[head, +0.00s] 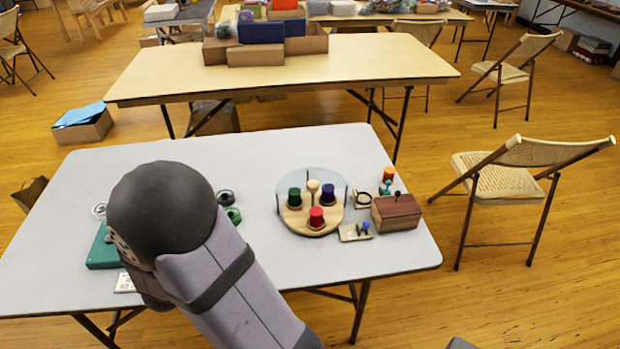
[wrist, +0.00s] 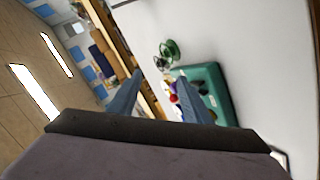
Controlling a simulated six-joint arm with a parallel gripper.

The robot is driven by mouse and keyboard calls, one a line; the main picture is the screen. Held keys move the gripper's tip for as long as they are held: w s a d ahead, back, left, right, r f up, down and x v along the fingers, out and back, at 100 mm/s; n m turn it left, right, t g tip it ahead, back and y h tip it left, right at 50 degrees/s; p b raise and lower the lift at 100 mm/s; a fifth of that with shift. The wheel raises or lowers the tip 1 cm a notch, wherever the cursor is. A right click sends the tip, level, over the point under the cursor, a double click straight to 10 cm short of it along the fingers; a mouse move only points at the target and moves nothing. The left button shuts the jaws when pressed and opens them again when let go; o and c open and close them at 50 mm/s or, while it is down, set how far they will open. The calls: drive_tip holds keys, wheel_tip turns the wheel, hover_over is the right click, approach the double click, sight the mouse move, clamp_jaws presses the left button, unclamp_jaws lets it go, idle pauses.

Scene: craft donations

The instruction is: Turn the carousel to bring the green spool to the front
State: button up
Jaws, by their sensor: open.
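The round wooden carousel (head: 330,223) stands on the right half of the near grey table, with clear upright panels around its back. The green spool (head: 294,198) is on its left side. The purple spool (head: 328,194) is on the right and the red spool (head: 316,217) is at the front, nearest the camera. A pale wooden knob (head: 313,186) rises in the middle. My gripper (wrist: 160,104) shows in the wrist view with its two blue-grey fingers apart and nothing clear between them. In the head view my arm hides it, left of and apart from the carousel.
A teal box (head: 103,248) lies left of my arm; a teal tray with coloured items (wrist: 207,92) shows in the wrist view. A brown box (head: 397,212), small tray (head: 356,232) and orange spool (head: 388,174) crowd the carousel's right.

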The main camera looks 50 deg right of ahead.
drive_tip(key=s+d+r+m+h, duration=0.2)
drive_tip(key=d+r+m+h, duration=0.2)
drive_tip(key=d, duration=0.4)
drive_tip(key=m+g+h+b, duration=0.4)
drive_tip(key=m+g+b, duration=0.3)
drive_tip(key=m, duration=0.7)
approach(317, 182)
drive_tip(key=w+d, duration=0.1)
drive_tip(key=d, duration=0.4)
drive_tip(key=shift+s+d+f+m+b, duration=0.1)
drive_tip(key=shift+s+d+m+b, duration=0.1)
drive_tip(key=shift+d+m+b, duration=0.15)
drive_tip(key=shift+d, duration=3.55)
clamp_jaws()
